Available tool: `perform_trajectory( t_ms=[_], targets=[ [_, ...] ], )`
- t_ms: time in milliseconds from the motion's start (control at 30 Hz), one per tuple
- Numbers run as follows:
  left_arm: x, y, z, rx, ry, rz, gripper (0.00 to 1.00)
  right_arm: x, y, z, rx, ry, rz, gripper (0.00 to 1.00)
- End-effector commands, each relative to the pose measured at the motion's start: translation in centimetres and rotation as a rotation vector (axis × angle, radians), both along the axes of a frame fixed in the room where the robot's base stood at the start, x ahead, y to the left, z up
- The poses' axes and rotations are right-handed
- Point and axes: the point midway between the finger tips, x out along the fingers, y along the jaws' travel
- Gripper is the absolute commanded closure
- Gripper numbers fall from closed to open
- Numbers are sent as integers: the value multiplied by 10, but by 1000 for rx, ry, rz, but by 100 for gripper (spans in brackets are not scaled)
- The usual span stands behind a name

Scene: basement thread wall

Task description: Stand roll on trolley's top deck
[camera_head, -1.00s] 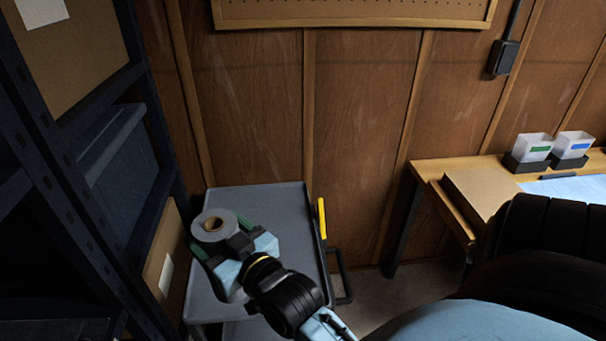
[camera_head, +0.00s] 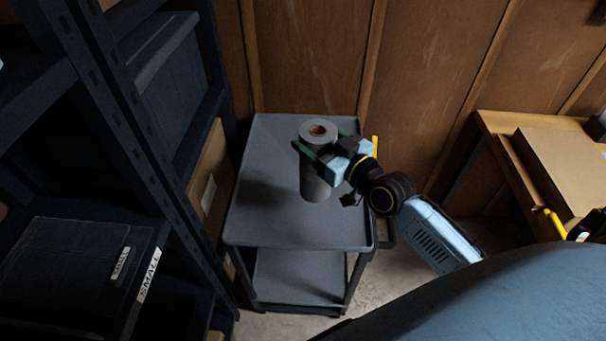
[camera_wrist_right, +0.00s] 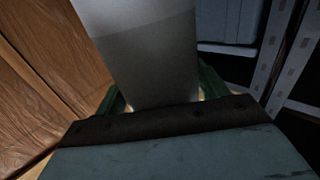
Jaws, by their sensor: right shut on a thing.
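A grey roll (camera_head: 316,180) with a brown core stands upright in the head view, over the middle of the trolley's top deck (camera_head: 265,150). My right gripper (camera_head: 318,147) is shut on it near its upper end, with green fingers on either side. I cannot tell whether the roll's lower end touches the deck. In the right wrist view the roll (camera_wrist_right: 150,55) fills the space between the green fingers (camera_wrist_right: 158,100). My left gripper is not in view.
A dark shelf rack (camera_head: 150,130) stands close on the trolley's left. A workbench (camera_head: 495,130) with a cardboard box (camera_head: 565,165) is at the right. The trolley's lower shelf (camera_head: 300,275) is empty where visible. Deck room is free around the roll.

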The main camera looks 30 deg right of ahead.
Motion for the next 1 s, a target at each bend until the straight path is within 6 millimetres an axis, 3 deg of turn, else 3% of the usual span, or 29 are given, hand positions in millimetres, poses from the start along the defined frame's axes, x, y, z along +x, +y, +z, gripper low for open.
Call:
perform_trajectory(
  t_ms=[167, 400, 800, 1000],
  targets=[
    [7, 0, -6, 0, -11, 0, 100, 5, -12, -7, 0, -1, 2, 79],
    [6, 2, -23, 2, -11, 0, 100, 5, -13, -52, 0, 1, 2, 79],
    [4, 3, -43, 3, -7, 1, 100, 5, -12, -99, 1, -1, 2, 79],
    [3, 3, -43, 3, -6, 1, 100, 5, -12, -101, 3, -2, 1, 79]
  ],
)
